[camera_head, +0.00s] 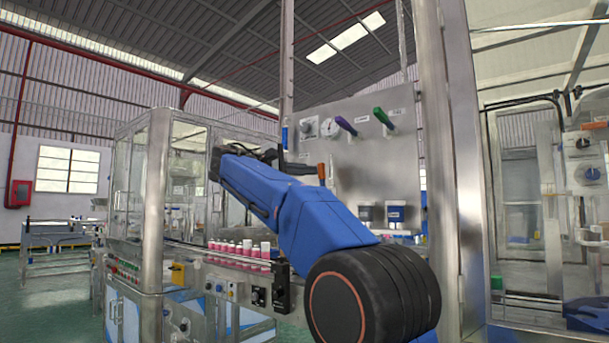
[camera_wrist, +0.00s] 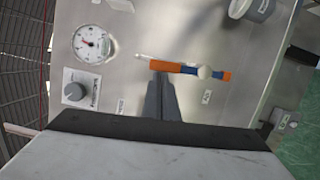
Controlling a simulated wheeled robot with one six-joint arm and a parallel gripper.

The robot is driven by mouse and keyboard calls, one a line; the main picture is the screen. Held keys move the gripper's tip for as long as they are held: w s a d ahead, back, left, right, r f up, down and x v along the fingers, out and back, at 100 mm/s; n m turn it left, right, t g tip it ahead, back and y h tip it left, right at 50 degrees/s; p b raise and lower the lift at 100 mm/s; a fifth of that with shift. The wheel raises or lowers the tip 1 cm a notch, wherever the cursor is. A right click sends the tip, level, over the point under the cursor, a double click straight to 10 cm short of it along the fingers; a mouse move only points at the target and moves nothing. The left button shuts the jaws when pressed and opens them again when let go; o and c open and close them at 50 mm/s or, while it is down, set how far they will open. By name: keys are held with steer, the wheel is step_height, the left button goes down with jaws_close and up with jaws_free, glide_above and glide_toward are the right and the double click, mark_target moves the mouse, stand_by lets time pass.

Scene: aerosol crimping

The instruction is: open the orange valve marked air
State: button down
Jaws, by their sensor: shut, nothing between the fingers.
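The orange valve handle (camera_head: 321,174) stands about upright on the metal panel in the head view, partly beside my arm. In the wrist view the orange handle (camera_wrist: 217,75) lies across the picture, with a pale round knob and blue bands on it. A small label (camera_wrist: 207,97) sits near it, too small to read. My gripper (camera_wrist: 161,82) is shut and empty. Its dark fingertips overlap the handle's left part in the wrist view; I cannot tell whether they touch it. In the head view my blue arm hides part of the panel.
The panel (camera_head: 352,165) also carries a purple lever (camera_head: 346,126), a green lever (camera_head: 382,118) and a gauge (camera_head: 327,128). The wrist view shows the gauge (camera_wrist: 91,43) and a dark knob (camera_wrist: 75,91). Red-and-white cans (camera_head: 240,249) line a conveyor. A metal post (camera_head: 455,170) stands right of the panel.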

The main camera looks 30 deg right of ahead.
steer(key=shift+s+d+r, duration=0.1)
steer(key=shift+s+r, duration=0.05)
steer(key=shift+s, duration=0.15)
stand_by(0.4)
steer(key=shift+w, duration=0.1)
